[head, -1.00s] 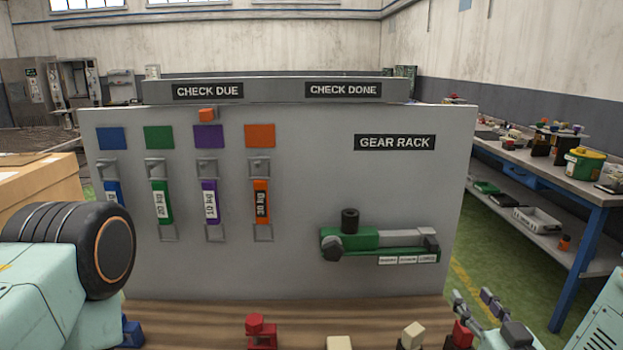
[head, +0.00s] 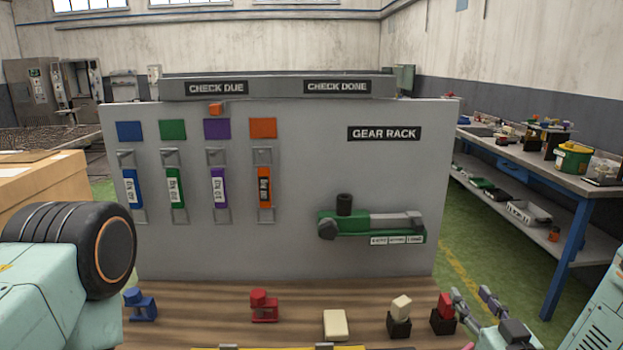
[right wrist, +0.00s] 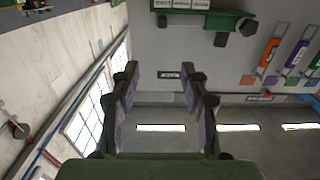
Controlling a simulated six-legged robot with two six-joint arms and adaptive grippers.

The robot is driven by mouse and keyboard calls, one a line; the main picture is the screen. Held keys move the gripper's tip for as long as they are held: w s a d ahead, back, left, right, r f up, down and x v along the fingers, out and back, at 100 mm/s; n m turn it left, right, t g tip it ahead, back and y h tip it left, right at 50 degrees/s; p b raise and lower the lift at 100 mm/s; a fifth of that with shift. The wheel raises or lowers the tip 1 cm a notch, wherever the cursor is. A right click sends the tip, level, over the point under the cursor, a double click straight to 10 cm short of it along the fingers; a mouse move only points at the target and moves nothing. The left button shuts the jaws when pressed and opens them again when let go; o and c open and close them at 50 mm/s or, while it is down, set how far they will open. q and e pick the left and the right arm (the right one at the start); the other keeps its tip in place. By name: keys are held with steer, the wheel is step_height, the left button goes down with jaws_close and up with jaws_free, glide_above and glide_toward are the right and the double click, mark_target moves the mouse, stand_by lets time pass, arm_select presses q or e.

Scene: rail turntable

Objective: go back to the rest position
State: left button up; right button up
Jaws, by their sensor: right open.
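My right gripper (head: 471,293) is at the lower right of the head view, in front of the panel's right edge and close to the small red block. It is open and empty. In the right wrist view its two fingers (right wrist: 159,75) stand apart with nothing between them. The grey panel (head: 300,210) ahead holds coloured strips and a green gear rack unit (head: 370,222). My left gripper is outside both views.
A wooden ledge (head: 210,305) below the panel carries a blue piece (head: 140,305), a red piece (head: 264,306), a cream block (head: 335,324), a cream piece on black (head: 401,307) and a red block on black (head: 443,308). A workbench (head: 560,175) stands right, cardboard box (head: 40,190) left.

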steer(key=s+a+f+m+g+b, duration=0.1)
steer(key=s+a+f+g, duration=0.1)
steer(key=s+f+g, duration=0.45)
steer(key=s+a+f+m+g+b, duration=0.1)
steer(key=s+a+f+g, duration=0.15)
steer(key=f, duration=0.75)
steer(key=s+a+f+g+b, duration=0.1)
steer(key=s+f+g+b, duration=0.1)
steer(key=s+f, duration=0.3)
steer(key=s+a+f+g+b, duration=0.1)
steer(key=s+f+g, duration=0.3)
steer(key=s, duration=0.9)
steer(key=s+a+f+n+g+b, duration=0.1)
steer(key=s+f+g+b, duration=0.2)
steer(key=s+f, duration=0.4)
steer(key=shift+s+f+h+b, duration=0.35)
steer(key=shift+s+b, duration=0.2)
steer(key=shift+s, duration=0.55)
steer(key=shift+d, duration=0.1)
